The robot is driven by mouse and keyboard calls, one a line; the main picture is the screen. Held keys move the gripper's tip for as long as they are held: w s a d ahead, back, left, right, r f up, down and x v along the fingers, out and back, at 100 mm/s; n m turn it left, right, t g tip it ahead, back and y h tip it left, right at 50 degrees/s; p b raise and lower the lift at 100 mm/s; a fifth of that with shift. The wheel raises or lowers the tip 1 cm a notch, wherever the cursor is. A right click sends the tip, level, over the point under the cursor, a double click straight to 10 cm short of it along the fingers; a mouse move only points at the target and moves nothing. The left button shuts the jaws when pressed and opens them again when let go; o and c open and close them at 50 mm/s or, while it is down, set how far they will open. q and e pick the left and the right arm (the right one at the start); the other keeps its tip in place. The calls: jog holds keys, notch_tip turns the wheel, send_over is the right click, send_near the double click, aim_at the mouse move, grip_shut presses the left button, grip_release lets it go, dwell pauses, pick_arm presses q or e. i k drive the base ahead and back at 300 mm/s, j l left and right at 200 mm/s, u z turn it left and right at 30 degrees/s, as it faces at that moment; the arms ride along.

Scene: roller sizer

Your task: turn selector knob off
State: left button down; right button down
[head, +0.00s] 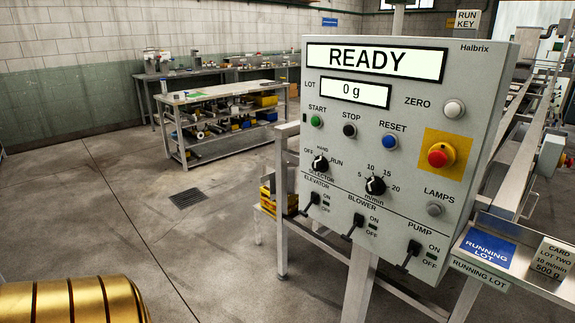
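The selector knob (320,164) is a small black rotary knob on the left side of the grey control panel (480,120). OFF is printed to its upper left, HAND above it and RUN to its right. Its pointer is too small for me to tell surely which mark it faces. The panel's display (375,61) reads READY, and the lot display (354,93) reads 0 g. Neither of my grippers is in view, and nothing covers the knob.
Near the knob are the speed dial (375,186), green start button (317,121) and elevator switch (311,202). A red emergency button (440,155) sits at right. A tray (488,263) with cards juts out lower right. The floor (110,220) left of the panel is clear.

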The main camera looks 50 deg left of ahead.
aim_at(321, 164)
jog(key=u, duration=1.4)
